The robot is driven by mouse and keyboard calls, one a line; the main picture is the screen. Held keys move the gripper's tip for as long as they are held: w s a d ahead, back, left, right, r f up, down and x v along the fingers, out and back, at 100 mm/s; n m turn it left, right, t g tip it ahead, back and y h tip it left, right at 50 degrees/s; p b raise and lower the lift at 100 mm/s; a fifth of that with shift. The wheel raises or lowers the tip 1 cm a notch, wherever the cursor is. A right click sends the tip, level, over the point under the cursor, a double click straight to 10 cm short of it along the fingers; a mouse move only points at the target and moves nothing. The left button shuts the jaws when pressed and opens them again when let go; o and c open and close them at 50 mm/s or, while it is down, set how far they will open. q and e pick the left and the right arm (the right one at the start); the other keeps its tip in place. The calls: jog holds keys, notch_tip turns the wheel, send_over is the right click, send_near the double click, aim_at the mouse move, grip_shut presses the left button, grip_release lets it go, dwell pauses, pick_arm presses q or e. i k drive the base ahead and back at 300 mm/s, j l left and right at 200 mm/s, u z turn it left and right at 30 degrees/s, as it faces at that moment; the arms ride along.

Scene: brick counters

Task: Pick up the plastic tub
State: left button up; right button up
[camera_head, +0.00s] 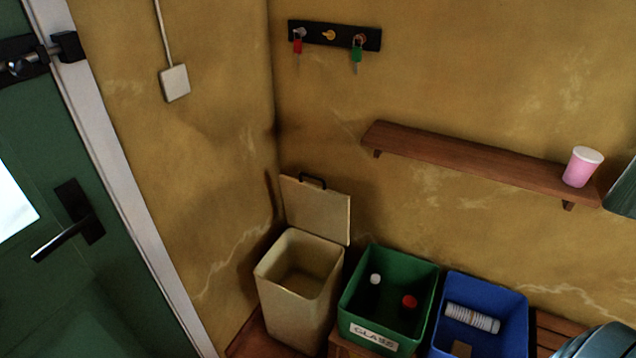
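A pink plastic tub with a white top (578,169) stands upright near the right end of a brown wooden wall shelf (470,158). Nothing touches it. Neither of my grippers shows in the head view.
Below the shelf stand a beige bin with its lid open (318,328), a green crate labelled GLASS (348,304) and a blue crate (512,340). A green door (125,265) is at left. A key rack (318,36) hangs above. The shelf left of the tub is clear.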

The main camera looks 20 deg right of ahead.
aim_at(583, 161)
jog(key=z, duration=2.2)
